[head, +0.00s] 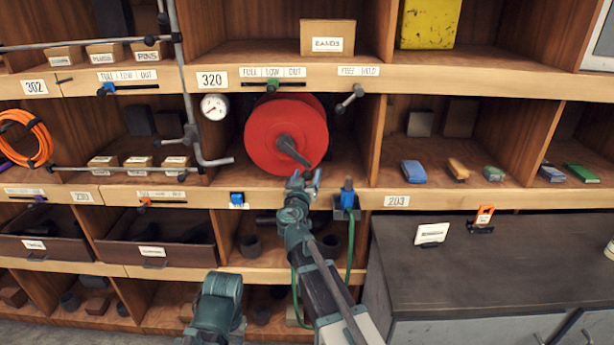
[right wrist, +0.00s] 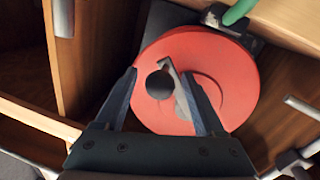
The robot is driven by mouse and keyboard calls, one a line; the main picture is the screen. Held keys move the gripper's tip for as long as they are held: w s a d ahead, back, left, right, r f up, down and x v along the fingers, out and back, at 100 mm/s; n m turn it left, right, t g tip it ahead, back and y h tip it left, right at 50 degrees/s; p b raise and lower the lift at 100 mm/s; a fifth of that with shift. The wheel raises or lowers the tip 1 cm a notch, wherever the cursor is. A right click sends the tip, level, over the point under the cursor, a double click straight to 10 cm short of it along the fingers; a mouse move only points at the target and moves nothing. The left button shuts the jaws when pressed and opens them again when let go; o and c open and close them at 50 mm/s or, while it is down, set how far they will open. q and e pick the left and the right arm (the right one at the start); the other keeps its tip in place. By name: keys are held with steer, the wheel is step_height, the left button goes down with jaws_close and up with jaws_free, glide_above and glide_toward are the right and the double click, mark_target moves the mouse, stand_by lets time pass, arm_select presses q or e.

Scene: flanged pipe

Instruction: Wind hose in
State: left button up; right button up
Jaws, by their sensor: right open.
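A red hose reel (head: 262,128) sits in the shelf bay under label 320. A grey crank (head: 293,150) sticks out from its face toward me. My right gripper (head: 303,180) is just below the crank's end in the head view. In the right wrist view the open jaws (right wrist: 160,73) point at the red reel (right wrist: 240,85), with the grey crank (right wrist: 181,98) between the fingers in the picture; I cannot tell whether they touch. A green hose (head: 350,245) hangs below a blue-topped fitting (head: 347,195). My left gripper is out of view; only my left arm shows.
A pressure gauge (head: 214,107) and a grey pipe (head: 190,100) are left of the reel. A lever (head: 349,98) is at its upper right. Wooden dividers and shelf edges enclose the bay. A dark counter (head: 470,265) stands at the right.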

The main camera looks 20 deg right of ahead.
jaws_close()
stand_by(1.4)
